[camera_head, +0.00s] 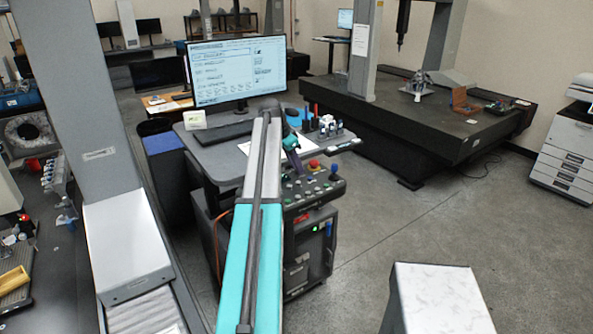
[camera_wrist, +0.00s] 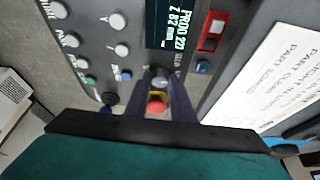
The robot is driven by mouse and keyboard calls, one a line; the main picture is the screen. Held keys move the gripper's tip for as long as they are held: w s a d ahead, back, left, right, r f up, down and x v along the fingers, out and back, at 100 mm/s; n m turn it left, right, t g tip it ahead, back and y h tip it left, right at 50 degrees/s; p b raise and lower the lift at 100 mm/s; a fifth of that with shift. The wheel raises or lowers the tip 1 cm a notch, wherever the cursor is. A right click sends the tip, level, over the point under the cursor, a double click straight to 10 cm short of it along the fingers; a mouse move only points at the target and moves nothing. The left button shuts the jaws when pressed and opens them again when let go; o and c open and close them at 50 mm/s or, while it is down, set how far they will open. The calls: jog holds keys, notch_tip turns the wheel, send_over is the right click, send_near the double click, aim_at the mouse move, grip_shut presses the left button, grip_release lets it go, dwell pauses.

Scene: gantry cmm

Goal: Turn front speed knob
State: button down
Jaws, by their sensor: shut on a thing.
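The control panel (camera_wrist: 100,62) fills the upper left of the wrist view, with several pale round knobs. My gripper (camera_wrist: 161,82) has its two dark purple fingers on either side of a small grey knob (camera_wrist: 160,76) below the display. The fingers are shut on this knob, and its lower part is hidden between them. Its label is not readable, so I cannot tell from print that it is the front speed knob. In the head view my gripper (camera_head: 297,173) reaches down to the panel of the console (camera_head: 327,203), and the knob there is hidden or too small to tell.
A red mushroom button (camera_wrist: 157,105) with a yellow base sits between my fingers, close by the knob. A lit display (camera_wrist: 168,24) and a red switch (camera_wrist: 212,30) lie above. A monitor (camera_head: 237,70) stands behind the console.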

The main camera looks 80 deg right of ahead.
jog(key=shift+w+d+m+y+b, duration=0.15)
jog(key=shift+m+y+b, duration=0.35)
jog(key=shift+m, duration=0.7)
jog(key=c, duration=1.5)
grip_release()
jog(key=shift+c, duration=0.2)
jog(key=shift+r, duration=0.1)
jog(key=b+v, duration=0.4)
jog(key=v, duration=0.9)
jog(key=shift+w+r, duration=0.2)
jog(key=shift+w, duration=0.1)
